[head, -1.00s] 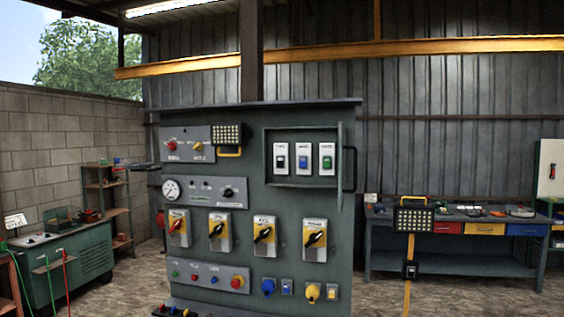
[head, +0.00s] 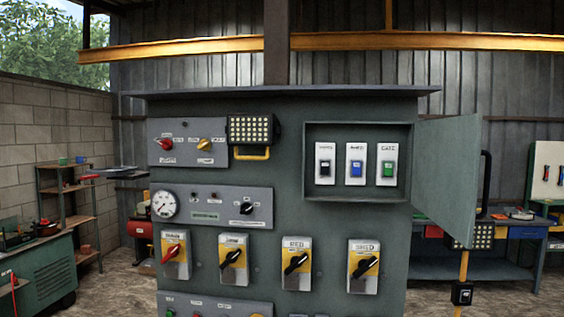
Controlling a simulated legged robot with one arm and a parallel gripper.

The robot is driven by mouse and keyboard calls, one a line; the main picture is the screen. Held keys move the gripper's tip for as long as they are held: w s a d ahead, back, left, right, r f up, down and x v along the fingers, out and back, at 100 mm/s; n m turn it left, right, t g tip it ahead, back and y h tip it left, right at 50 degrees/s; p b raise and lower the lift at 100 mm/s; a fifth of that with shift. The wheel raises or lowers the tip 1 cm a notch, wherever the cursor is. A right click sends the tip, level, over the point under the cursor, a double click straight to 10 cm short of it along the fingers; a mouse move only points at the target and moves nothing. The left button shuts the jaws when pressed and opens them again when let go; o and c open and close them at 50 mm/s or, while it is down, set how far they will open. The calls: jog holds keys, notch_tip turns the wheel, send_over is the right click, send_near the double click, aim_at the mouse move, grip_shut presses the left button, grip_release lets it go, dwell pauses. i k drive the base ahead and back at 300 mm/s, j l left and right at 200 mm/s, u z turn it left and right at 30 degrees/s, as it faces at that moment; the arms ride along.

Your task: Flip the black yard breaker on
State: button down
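The black breaker (head: 325,168) is the leftmost of three white-plated breakers in a recessed box (head: 309,140) at the upper right of the grey-green control panel, in the head view. A blue breaker (head: 355,167) is in the middle and a green breaker (head: 388,168) is on the right. The small labels above them are too blurred to read surely. I cannot tell whether the black switch is on or off. The box door (head: 447,170) stands open to the right, and the breakers are uncovered. My gripper is not in view.
A lamp with a yellow handle (head: 252,130) sticks out left of the box. Below are several yellow-plated rotary switches (head: 299,265) and a gauge (head: 164,204). The open door and its dark handle (head: 485,180) jut out on the right. A workbench (head: 525,262) stands behind, right.

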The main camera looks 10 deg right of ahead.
aim_at(324, 164)
jog(key=i+j, duration=1.2)
